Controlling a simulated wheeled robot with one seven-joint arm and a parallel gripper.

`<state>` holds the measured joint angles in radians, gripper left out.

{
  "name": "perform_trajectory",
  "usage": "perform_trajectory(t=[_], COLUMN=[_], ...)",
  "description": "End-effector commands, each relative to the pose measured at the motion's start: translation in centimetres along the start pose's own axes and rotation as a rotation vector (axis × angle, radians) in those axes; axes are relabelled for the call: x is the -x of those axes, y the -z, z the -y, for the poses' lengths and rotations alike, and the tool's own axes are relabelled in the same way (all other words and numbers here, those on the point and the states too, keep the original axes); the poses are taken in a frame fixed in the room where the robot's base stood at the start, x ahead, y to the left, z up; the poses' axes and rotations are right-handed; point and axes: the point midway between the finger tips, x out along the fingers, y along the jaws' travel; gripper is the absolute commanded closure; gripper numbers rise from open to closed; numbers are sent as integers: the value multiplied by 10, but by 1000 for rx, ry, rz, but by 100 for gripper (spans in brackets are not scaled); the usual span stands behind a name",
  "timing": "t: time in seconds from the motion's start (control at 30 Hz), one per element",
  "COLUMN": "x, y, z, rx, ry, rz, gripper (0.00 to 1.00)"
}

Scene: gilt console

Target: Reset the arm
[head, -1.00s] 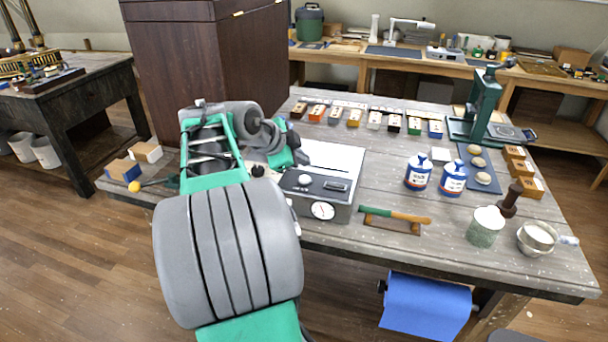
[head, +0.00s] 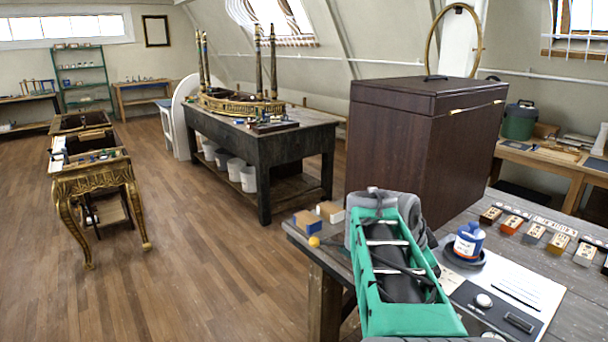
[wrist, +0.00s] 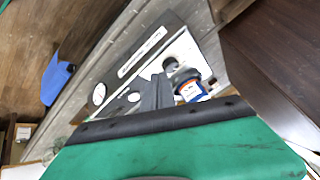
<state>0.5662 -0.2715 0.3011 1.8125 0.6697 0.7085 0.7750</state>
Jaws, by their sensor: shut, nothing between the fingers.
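My arm shows in the head view at the lower middle, a green and grey folded link in front of the worktable's left end. My gripper cannot be made out in the head view. In the wrist view its dark grey fingers (wrist: 156,92) appear together and empty, beyond a large green part of my arm with a black edge. Behind them in that view are a white and dark panel, a white dial (wrist: 99,93) and a blue-and-white jar (wrist: 192,91). The jar also shows in the head view (head: 468,241), on a dark round base beside my arm.
A tall dark wooden cabinet (head: 400,145) stands just behind my arm. Small wooden blocks (head: 308,222) and a yellow ball (head: 314,241) lie at the table's left end. A gilt console (head: 95,185) and a dark workbench (head: 262,150) stand left. The wooden floor between is open.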

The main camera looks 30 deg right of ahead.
Motion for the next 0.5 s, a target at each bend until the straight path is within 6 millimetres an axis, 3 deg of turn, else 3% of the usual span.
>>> perform_trajectory(t=[0.03,0.17,0.3,0.4,0.5], x=[17,58,105,130,144], y=[-44,-152,-254,-304,-331], z=[7,-1,-47,-89,-120], rx=[178,664,1191,1500,1696], ry=[56,202,384,504,585], rz=[70,233,373,440,477], gripper=[100,100,100,100,100])
